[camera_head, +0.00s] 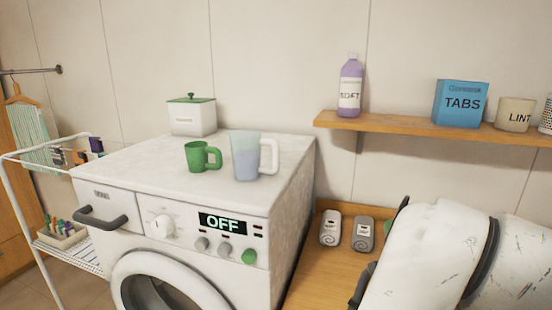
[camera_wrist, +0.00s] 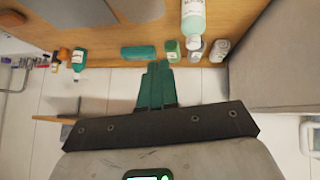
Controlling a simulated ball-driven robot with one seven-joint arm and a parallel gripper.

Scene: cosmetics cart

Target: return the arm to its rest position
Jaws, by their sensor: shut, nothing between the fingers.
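My gripper (camera_wrist: 158,68) shows in the wrist view with its teal fingers together and nothing between them. The fingers point toward a wooden surface (camera_wrist: 120,25) but stay visually clear of the things at its edge. My white arm with dark bands (camera_head: 425,255) fills the lower right of the head view. My gripper cannot be made out there.
The washing machine (camera_head: 190,210) reads OFF; a green mug (camera_head: 197,158), a bluish pitcher (camera_head: 245,158) and a lidded box (camera_head: 191,118) stand on top. A wall shelf (camera_head: 400,124) holds a purple bottle (camera_head: 350,85) and blue TABS box (camera_head: 460,103). Two small containers (camera_head: 330,228) stand beside my arm.

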